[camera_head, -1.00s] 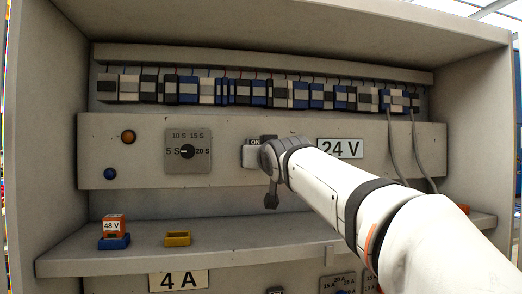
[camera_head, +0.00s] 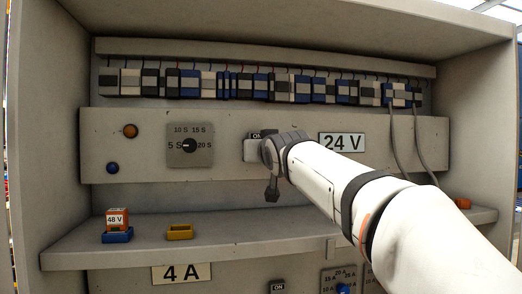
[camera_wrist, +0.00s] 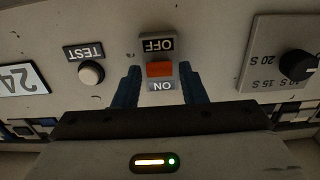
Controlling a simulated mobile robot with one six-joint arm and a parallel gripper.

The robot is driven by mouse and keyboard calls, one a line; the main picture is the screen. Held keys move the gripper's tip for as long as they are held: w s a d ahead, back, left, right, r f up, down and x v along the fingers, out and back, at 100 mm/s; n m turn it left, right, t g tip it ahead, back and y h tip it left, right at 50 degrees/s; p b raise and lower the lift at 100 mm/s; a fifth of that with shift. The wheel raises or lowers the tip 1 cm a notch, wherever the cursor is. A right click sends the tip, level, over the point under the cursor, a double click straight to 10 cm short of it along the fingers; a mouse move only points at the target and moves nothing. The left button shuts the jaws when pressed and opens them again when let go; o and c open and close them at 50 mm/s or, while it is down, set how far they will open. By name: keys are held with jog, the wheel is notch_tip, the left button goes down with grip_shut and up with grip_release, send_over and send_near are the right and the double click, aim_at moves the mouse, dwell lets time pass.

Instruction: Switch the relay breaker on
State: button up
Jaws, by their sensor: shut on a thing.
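The breaker with an orange lever (camera_wrist: 160,69) is in the middle of the wrist view, upside down there, between an OFF label and an ON label. Whether the lever is thrown to ON or OFF is unclear. In the head view the breaker's ON label (camera_head: 257,135) shows on the panel, and my gripper covers most of the rest. No relay name is readable on it.
A seconds dial (camera_head: 190,145) is left of the breaker, and a 24 V sign (camera_head: 342,142) right of it. The wrist view shows a white TEST button (camera_wrist: 91,73).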

jog(key=shift+r+p, duration=0.2)
jog(key=shift+p, duration=0.15)
jog(key=shift+w+a+r+g+h+p, duration=0.1)
jog(key=shift+r+g+h+p, duration=0.3)
jog(key=shift+g+p, duration=1.1)
jog(key=shift+w+r+g+h+p, duration=0.15)
jog(key=shift+r+g+h+p, duration=0.3)
jog(key=shift+g+p, duration=1)
jog(key=shift+w+a+r+g+h+p, duration=0.2)
jog(key=shift+r+g+p, duration=0.5)
jog(key=shift+p, duration=1.4)
jog(key=shift+s+d+f+g, duration=0.1)
jog(key=shift+d+g, duration=0.1)
jog(key=shift+g, duration=0.15)
jog(key=o, duration=1)
jog(key=v, duration=0.7)
jog(key=shift+s+r+b, duration=0.2)
jog(key=shift+s+b, duration=0.1)
